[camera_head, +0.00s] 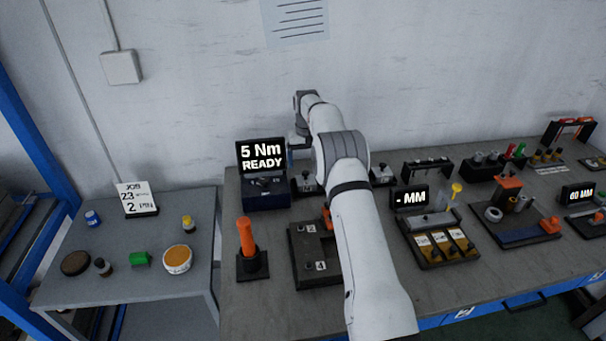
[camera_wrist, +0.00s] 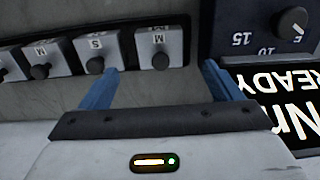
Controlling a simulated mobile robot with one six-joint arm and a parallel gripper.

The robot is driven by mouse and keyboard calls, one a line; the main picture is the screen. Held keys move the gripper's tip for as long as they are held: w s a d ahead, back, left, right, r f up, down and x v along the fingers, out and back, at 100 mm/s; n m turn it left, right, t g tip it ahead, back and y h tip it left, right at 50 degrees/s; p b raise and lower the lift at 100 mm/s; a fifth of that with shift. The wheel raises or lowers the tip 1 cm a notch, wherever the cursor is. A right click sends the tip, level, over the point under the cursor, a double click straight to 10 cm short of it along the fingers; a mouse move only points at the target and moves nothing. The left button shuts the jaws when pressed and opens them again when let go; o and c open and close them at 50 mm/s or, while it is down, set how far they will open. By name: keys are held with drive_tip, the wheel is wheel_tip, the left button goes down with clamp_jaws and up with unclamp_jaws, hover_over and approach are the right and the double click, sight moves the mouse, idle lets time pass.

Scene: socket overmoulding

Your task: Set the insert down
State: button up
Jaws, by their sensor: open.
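My gripper (camera_wrist: 161,70) is open, with its two blue fingers spread apart in the wrist view. A light metal insert block (camera_wrist: 173,42) with a black knob and an upside-down M lies just beyond and between the fingertips. I cannot tell whether the fingers touch it. Beside it to the left are a block marked S (camera_wrist: 92,42) and another marked M (camera_wrist: 42,52), in a dark-edged row. In the head view, my arm hides part of this row; one block (camera_head: 305,183) shows left of the arm and one (camera_head: 381,173) right of it.
The torque unit (camera_head: 264,197) reading "5 Nm READY" stands close by on the left; its dial box (camera_wrist: 265,30) is near my right finger in the wrist view. An orange-handled tool (camera_head: 246,237) and a numbered dark tray (camera_head: 304,265) stand in front.

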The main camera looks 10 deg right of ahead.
sight(306, 174)
drive_tip(key=s+r, duration=0.4)
drive_tip(key=r, duration=0.4)
drive_tip(key=s+r, duration=0.4)
drive_tip(key=r, duration=0.4)
drive_tip(key=s+r+t, duration=0.2)
drive_tip(key=s+r, duration=0.5)
drive_tip(key=s, duration=0.6)
drive_tip(key=s+f, duration=0.2)
drive_tip(key=s, duration=1.2)
drive_tip(key=s+a+f+t, duration=0.1)
drive_tip(key=s+f, duration=0.2)
drive_tip(key=s, duration=1.2)
drive_tip(key=shift+f, duration=0.25)
